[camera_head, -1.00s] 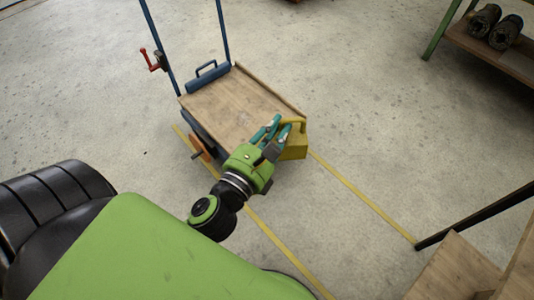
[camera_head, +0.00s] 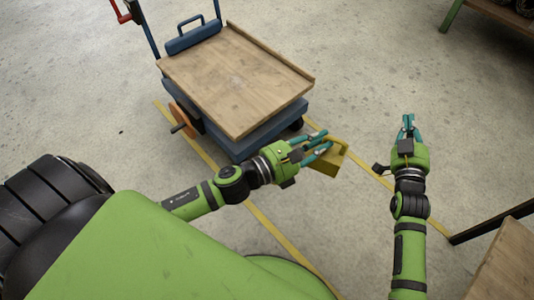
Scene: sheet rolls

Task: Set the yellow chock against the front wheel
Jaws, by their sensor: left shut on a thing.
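The yellow chock (camera_head: 329,163) is a block with a looped handle, in the head view just right of the cart's near end. My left gripper (camera_head: 324,143) is shut on its handle and holds it near the yellow floor line. I cannot tell whether the chock touches the floor. A small black wheel (camera_head: 297,125) shows under the right corner of the cart (camera_head: 262,133), a little up and left of the chock and apart from it. Other wheels are mostly hidden. My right gripper (camera_head: 408,122) is to the right over bare floor, its fingers close together; its opening is unclear.
The cart has a wooden deck (camera_head: 235,75) and a blue frame. An orange disc with a rod (camera_head: 183,118) sticks out at its left side. A wooden-topped bench (camera_head: 508,262) stands at lower right, and a shelf (camera_head: 508,15) at upper right. Floor between them is clear.

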